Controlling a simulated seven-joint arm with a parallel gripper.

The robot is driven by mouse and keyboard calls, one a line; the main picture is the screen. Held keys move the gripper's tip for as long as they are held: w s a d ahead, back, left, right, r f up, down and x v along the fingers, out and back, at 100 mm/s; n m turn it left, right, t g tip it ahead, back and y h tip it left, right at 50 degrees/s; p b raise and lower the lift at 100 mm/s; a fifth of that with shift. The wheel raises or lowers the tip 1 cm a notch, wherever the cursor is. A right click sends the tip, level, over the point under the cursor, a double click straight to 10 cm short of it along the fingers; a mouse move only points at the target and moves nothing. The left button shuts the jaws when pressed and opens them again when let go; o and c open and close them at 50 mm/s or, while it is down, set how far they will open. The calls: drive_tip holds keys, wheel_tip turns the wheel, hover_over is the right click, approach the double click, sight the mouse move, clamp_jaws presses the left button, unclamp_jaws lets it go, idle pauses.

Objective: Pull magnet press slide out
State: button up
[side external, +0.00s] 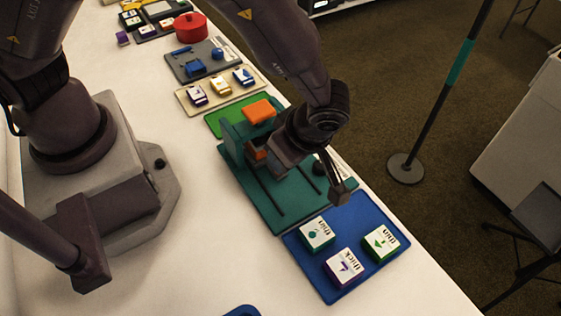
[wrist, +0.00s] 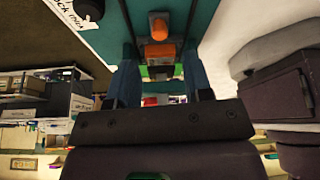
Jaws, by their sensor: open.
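The teal magnet press (side external: 232,150) stands upright on its teal base plate (side external: 285,215), with an orange block (side external: 258,111) on top. A small orange part (side external: 258,153), seemingly the slide's handle, shows low on the press, partly hidden by my gripper (side external: 268,160). My gripper lies low over the base plate, facing the press. In the wrist view, its two fingers are spread apart, and orange parts (wrist: 158,28) show in line with the gap between them. I cannot tell whether the fingers touch the handle. The slide's body is mostly hidden.
A blue tray (side external: 335,290) with several labelled blocks lies at the near end of the base plate. Dark rails (side external: 268,195) and a black knob (side external: 319,168) are on the plate. Beyond the press are a green mat (side external: 215,122) and trays of small items. The table edge is close on the right.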

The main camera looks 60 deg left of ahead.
drive_tip(key=x, duration=0.6)
drive_tip(key=shift+a+f, duration=0.1)
drive_tip(key=shift+f, duration=0.2)
